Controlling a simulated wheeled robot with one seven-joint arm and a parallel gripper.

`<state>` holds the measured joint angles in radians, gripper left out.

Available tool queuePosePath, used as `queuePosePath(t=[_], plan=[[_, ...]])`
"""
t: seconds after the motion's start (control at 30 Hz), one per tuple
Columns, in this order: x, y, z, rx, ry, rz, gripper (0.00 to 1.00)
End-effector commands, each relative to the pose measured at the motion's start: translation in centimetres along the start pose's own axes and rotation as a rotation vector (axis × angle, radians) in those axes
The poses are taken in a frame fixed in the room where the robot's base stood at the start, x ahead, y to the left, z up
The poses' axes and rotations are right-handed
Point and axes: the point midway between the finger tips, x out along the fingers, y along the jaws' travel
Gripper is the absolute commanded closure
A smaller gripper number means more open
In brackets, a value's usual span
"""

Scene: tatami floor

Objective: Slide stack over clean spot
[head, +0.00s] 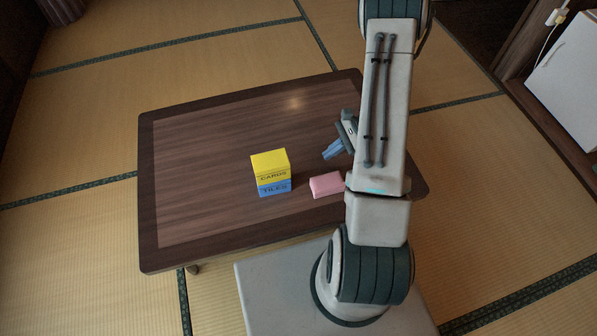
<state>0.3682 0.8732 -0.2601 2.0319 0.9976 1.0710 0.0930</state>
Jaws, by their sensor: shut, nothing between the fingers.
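A stack of two boxes stands on the low wooden table (215,225). The yellow box (270,163) marked "CARDS" sits on top of the blue box (275,189) marked "TILES". A pink block (326,185), perhaps a sponge, lies on the table just right of the stack and apart from it. My gripper (328,155) is shut and empty, with blue fingers pointing left toward the stack. It is right of the stack and behind the pink block, touching neither box. No distinct clean spot can be made out on the tabletop. My arm hides the table's right part.
The tabletop is clear to the left of and behind the stack, with a bright light reflection near the back. A darker border runs around the table edge. Tatami floor surrounds it. A white cabinet (570,80) stands at the far right.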

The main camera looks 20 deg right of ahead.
Motion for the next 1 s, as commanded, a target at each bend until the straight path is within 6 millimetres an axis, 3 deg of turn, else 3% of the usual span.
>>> queuePosePath(t=[0.1, 0.27, 0.57, 0.77, 1.0], plan=[[0.5, 0.2, -1.8, 0.062, -0.011, -0.022, 1.00], [1.5, 0.2, -2.5, 0.085, -0.015, -0.032, 1.00], [7.2, 0.1, -2.5, 0.083, -0.015, -0.028, 1.00], [11.3, 0.0, -2.4, 0.083, -0.014, -0.028, 1.00], [13.2, -0.4, 0.1, 0.080, -0.014, -0.031, 1.00]])
